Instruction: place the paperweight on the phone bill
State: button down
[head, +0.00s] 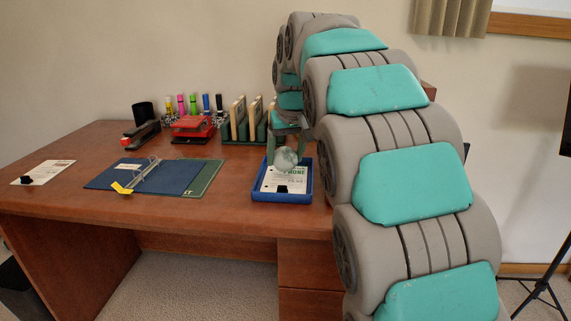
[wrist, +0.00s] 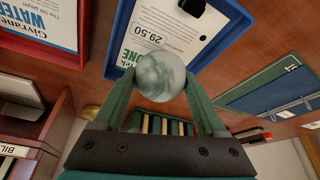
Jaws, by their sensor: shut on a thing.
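The paperweight is a round, marbled grey-green ball (head: 285,160), also in the wrist view (wrist: 160,76). My gripper (head: 286,150) is shut on it, with a green finger on either side in the wrist view (wrist: 158,84). The phone bill (head: 270,181) is a white sheet lying in a blue tray (head: 282,197) on the desk. In the wrist view the bill (wrist: 165,30) shows "29.50" and part of "PHONE", partly hidden by the ball. The ball is over the back part of the tray in the head view; I cannot tell its gap to the bill.
A black clip-like object (head: 282,189) is on the bill's near end. A red tray with a water bill (wrist: 45,25) lies beside the blue tray.

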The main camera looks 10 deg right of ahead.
jog(key=shift+f, duration=1.35)
grip_release()
jog(key=shift+f, duration=0.1)
jog(key=v, duration=1.2)
